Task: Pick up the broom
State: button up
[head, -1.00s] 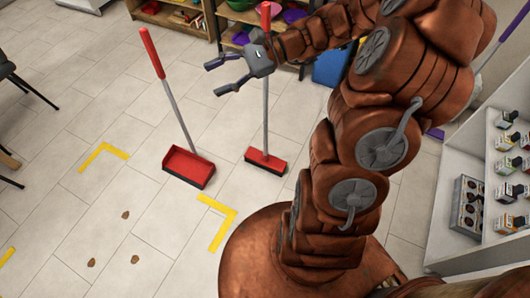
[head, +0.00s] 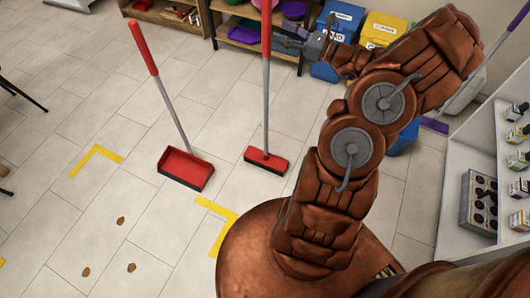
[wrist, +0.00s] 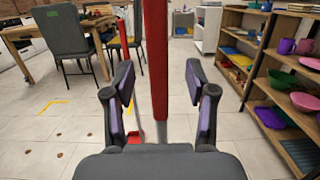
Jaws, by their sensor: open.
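The broom (head: 266,161) stands upright on the tiled floor. It has a red head with dark bristles, a grey pole and a red upper grip. My gripper (head: 290,38) is beside the red grip, at upper centre in the head view. In the wrist view my gripper (wrist: 158,80) is open, with one finger on each side of the red grip (wrist: 155,50). A gap shows between the grip and each finger. The grip's top end is out of both views.
A red long-handled dustpan (head: 186,170) stands left of the broom. Low shelves with bowls (wrist: 290,75), a blue bin (head: 340,25) and a yellow bin (head: 382,30) are behind. A white shelf unit (head: 455,195) is at right. Floor with yellow corner marks and brown spots lies front left.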

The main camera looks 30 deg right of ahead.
aim_at(271, 28)
jog(key=x, duration=0.5)
jog(key=shift+w+a+f, duration=0.25)
jog(key=shift+w+a, duration=0.05)
jog(key=shift+a, duration=0.05)
grip_shut()
dwell(0.5)
